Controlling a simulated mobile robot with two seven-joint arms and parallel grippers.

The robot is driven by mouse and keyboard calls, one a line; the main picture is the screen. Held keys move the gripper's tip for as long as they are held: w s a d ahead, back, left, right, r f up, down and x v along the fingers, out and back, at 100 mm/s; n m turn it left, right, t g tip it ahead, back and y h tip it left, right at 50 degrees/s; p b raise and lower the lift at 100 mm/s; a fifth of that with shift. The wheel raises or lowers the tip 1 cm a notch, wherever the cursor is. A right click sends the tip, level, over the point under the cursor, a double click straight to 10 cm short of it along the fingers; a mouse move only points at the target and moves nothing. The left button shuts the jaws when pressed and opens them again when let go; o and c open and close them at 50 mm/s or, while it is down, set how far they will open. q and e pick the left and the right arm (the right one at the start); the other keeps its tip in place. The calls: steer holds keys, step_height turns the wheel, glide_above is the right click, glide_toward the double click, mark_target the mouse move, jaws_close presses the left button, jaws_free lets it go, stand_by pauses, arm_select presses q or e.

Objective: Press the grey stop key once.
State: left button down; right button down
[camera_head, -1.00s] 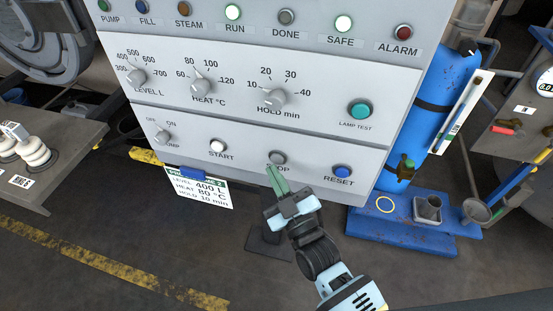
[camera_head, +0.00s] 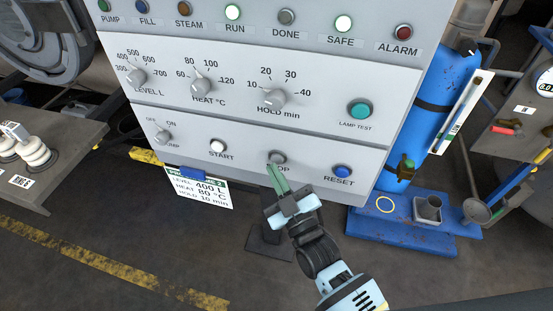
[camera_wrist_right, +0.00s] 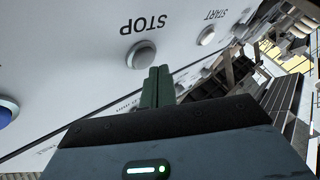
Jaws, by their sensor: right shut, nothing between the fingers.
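The grey stop key (camera_head: 277,157) is a round button on the lower panel, above the partly covered STOP label. In the right wrist view the stop key (camera_wrist_right: 141,54) sits beside the fingertips, with the STOP lettering in full view. My right gripper (camera_head: 272,168) is shut and empty, its green fingers pointing up at the panel just below the key. In the right wrist view its fingertips (camera_wrist_right: 159,72) lie close to the key; I cannot tell whether they touch the panel. My left gripper is not in view.
The white start key (camera_head: 217,146) is left of the stop key and the blue reset key (camera_head: 343,172) is right. Above are the hold dial (camera_head: 273,99) and lamp test button (camera_head: 360,110). The run lamp (camera_head: 233,12) and safe lamp (camera_head: 343,23) are lit. A setpoint card (camera_head: 205,190) hangs below.

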steer(key=shift+w+d, duration=0.1)
steer(key=shift+w, duration=0.15)
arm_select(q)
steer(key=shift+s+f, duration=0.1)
arm_select(e)
steer(key=shift+w+d, duration=0.15)
steer(key=shift+w, duration=0.25)
stand_by(0.8)
steer(key=shift+s, duration=0.1)
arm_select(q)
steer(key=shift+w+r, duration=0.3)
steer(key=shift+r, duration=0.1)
arm_select(e)
steer(key=shift+s+a, duration=0.3)
steer(key=shift+s, duration=0.4)
